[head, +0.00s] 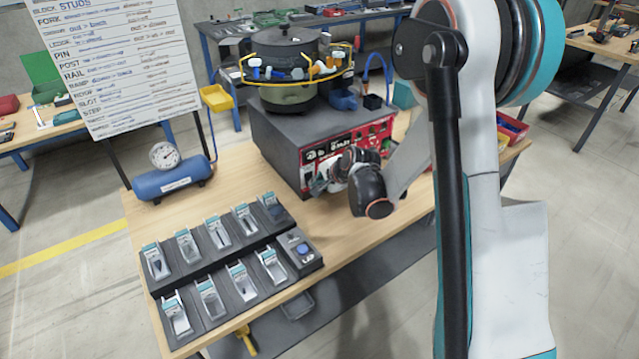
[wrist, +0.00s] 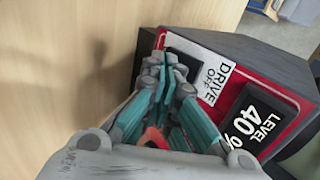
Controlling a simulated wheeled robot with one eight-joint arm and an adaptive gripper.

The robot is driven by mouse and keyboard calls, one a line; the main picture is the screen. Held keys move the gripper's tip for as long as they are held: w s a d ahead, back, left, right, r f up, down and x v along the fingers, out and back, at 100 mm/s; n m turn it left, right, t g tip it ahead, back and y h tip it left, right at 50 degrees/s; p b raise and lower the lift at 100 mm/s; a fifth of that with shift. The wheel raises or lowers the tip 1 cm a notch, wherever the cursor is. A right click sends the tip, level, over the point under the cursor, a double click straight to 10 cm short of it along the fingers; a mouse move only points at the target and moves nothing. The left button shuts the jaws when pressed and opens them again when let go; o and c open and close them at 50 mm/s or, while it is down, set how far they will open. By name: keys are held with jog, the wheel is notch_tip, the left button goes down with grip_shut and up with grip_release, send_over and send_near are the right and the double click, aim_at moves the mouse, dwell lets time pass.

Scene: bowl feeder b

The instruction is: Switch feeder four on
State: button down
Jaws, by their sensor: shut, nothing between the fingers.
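The bowl feeder (head: 290,90) has a dark bowl with a yellow ring and stands on a grey box. The box has a red control panel (head: 375,137) on its front. My gripper (head: 325,182) is at the left part of this panel and hides some of it. In the wrist view, my gripper (wrist: 168,70) is shut and empty, its teal fingers over the panel's edge. A black display (wrist: 258,118) reads "LEVEL 40 %". I cannot make out the switch or a feeder number; contact with the panel is unclear.
A blue air tank (head: 173,178) with a gauge stands at the table's left. A black rack (head: 190,295) of labelled part bins lies at the front left. A whiteboard (head: 115,60) stands behind. The wooden tabletop (head: 250,205) is bare between rack and feeder.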

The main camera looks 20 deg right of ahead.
jog(key=shift+w+a+f, duration=0.1)
jog(key=shift+w+f, duration=0.05)
jog(key=shift+w, duration=0.15)
jog(key=shift+r+p, duration=0.3)
jog(key=shift+r, duration=0.5)
jog(key=shift+s, duration=0.1)
